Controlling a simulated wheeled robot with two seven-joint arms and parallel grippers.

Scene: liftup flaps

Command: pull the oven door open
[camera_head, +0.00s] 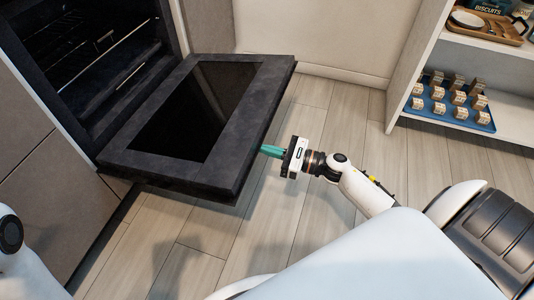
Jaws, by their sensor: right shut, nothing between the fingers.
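The oven door (118,158) is a dark panel with a glass window, hinged at its lower edge. It is folded down and lies about level in front of the dark oven cavity (85,50), whose racks show. My right gripper (264,149), with teal fingers, is shut and empty at the door's outer right edge. Its fingertips are close to that edge; whether they touch it I cannot tell. The door's handle is not visible from here. At the lower left only a part of my left arm shows; its gripper is out of view.
A white shelf unit (405,65) stands at the right, with a blue tray (450,113) of small boxes and a wooden tray (487,30) above it. Grey cabinet fronts (45,205) lie below and left of the oven. The wood floor (340,112) between door and shelf is clear.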

